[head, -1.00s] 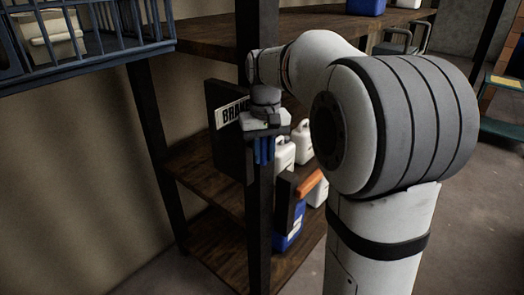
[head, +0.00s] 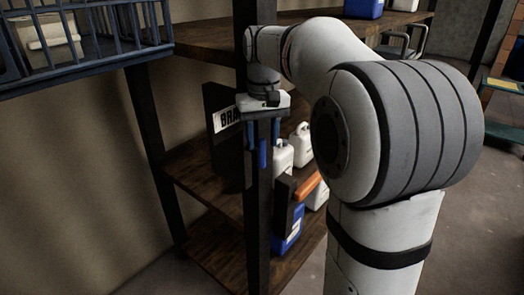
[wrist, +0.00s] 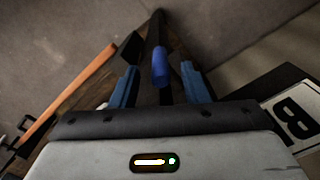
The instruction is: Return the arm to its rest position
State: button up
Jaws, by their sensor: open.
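My gripper (head: 262,150) hangs fingers-down beside the dark shelf post in the head view, at the end of my white arm. Its blue-padded fingers stand apart in the wrist view (wrist: 160,88). A blue rounded piece (wrist: 160,68) shows in the gap between them, beyond the gripper body. A blue piece (head: 262,153) also shows between the fingers in the head view. Nothing is visibly pinched. How far the fingertips are from the blue piece I cannot tell.
An orange bar (head: 307,186) sits close by, also in the wrist view (wrist: 70,98). A blue wire basket (head: 95,62) hangs upper left.

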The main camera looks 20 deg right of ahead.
jog(key=shift+r, duration=1.25)
jog(key=s+f+t, duration=0.1)
jog(key=s+f, duration=0.6)
jog(key=s, duration=0.3)
jog(key=s+f+t, duration=0.2)
jog(key=s+f, duration=0.5)
jog(key=s, duration=0.4)
jog(key=shift+a+f, duration=0.25)
jog(key=shift+f, duration=0.15)
